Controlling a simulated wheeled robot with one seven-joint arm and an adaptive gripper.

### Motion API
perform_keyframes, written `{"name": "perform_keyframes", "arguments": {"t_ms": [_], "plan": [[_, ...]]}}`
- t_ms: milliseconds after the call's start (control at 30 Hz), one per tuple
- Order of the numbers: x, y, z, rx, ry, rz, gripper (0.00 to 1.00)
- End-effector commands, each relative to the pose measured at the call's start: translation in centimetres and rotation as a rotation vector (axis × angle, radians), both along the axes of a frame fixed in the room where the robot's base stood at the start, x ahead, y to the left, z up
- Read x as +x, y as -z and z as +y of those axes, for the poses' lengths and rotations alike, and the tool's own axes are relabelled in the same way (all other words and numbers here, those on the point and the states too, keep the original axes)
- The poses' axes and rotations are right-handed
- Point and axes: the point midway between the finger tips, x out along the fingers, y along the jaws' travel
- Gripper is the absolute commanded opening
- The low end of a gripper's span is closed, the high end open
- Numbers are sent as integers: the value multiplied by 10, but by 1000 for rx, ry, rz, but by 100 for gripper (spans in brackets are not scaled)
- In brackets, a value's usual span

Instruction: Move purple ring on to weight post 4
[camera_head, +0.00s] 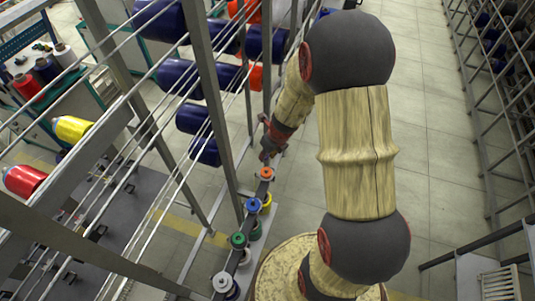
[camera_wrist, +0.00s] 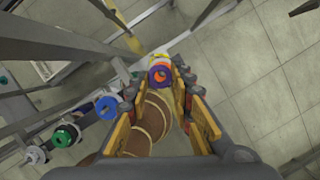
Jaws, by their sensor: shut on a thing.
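The purple ring (camera_wrist: 152,76) shows small between my fingertips in the wrist view, with orange showing at its middle. My gripper (camera_wrist: 160,82) is shut on it. In the head view my gripper (camera_head: 267,157) hangs over the far end of the row of weight posts, just above an orange weight (camera_head: 266,173). The ring cannot be made out in the head view. Nearer along the row are a blue weight (camera_head: 253,205), a green weight (camera_head: 237,240) and a white weight (camera_head: 222,282). Whether the ring touches a post is unclear.
A metal frame with rods (camera_head: 215,100) and dark blue bobbins (camera_head: 190,119) stands close on the left. Brown round pieces (camera_wrist: 150,125) lie below my fingers in the wrist view.

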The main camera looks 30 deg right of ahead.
Motion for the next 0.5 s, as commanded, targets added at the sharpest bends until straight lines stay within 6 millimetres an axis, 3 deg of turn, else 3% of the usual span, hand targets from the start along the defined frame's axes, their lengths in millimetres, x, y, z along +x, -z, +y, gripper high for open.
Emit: {"name": "perform_keyframes", "arguments": {"t_ms": [500], "plan": [[0, 50, 0, 0, 1, 0, 0]]}}
